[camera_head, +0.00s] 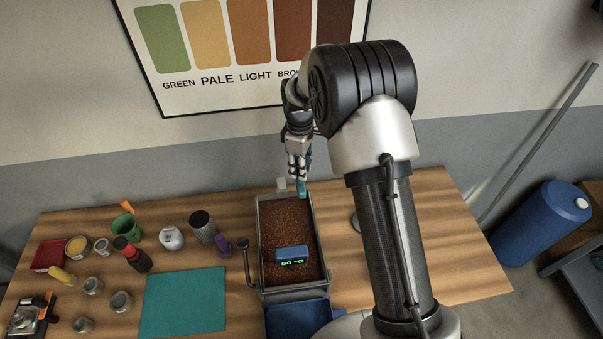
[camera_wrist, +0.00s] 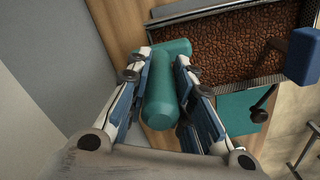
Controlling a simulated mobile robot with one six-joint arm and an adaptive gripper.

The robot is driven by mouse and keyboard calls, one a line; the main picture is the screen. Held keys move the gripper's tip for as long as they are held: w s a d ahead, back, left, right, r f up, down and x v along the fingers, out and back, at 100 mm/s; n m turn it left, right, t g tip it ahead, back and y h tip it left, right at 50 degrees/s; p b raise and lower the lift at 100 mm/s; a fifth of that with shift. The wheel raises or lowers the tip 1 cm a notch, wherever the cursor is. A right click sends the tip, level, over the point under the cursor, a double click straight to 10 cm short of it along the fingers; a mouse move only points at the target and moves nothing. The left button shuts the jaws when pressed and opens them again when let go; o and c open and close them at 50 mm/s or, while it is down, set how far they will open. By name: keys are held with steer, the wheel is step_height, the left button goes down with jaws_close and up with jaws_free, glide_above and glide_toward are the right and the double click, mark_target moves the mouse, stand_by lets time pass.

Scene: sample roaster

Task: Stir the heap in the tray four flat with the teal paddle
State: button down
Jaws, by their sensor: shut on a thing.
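My gripper (camera_head: 298,176) is shut on the teal paddle (camera_head: 301,188) at the far end of the metal tray (camera_head: 262,215). In the wrist view the paddle's thick round handle (camera_wrist: 160,100) lies between my two fingers, with a teal cross piece (camera_wrist: 178,47) beyond the fingertips. The tray is filled with brown beans (camera_head: 283,225), which also show in the wrist view (camera_wrist: 235,40). Their surface looks mostly even from above; I cannot tell how high any heap stands. The paddle appears beside the tray's edge, and I cannot tell whether it touches the beans.
A blue display box (camera_head: 292,253) reading 50 °C sits over the tray's near part. A dark-knobbed lever (camera_head: 243,244) stands at its left. A blue bin (camera_head: 295,316) is in front.

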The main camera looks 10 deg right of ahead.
steer(key=w+r+p, duration=0.2)
steer(key=w, duration=0.4)
steer(key=shift+w, duration=0.3)
stand_by(0.4)
